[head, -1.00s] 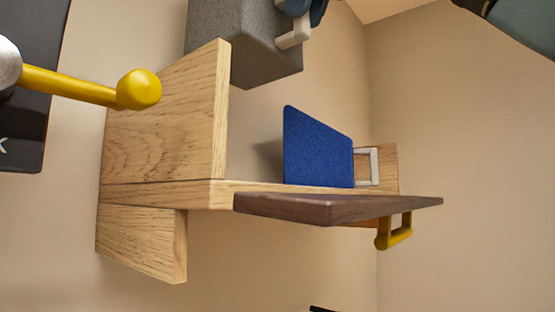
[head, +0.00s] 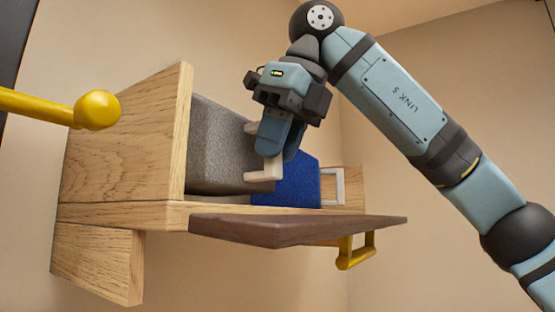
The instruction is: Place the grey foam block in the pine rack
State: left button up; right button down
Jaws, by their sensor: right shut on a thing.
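The grey foam block (head: 215,150) is inside the pine rack (head: 125,140), low behind the rack's front rail and close beside its tall left end panel. My right gripper (head: 262,158) comes down from above and is shut on the block's right part, with its pale fingers showing at the block's right end. My left gripper is not in view.
A blue felt panel (head: 300,185) stands in the rack just right of the gripper. A dark wooden board (head: 300,229) juts out in front, with a yellow handle (head: 355,252) below it. A yellow ball-ended bar (head: 97,109) sticks in from the left. A white frame (head: 333,187) is at the right end.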

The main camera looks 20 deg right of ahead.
notch_tip(320, 180, down, 2)
jog(key=shift+w+f, duration=0.15)
jog(key=shift+f, duration=0.05)
jog(key=c, duration=1)
grip_release()
jog(key=shift+o, duration=0.2)
jog(key=shift+r, duration=0.1)
jog(key=v, duration=1.2)
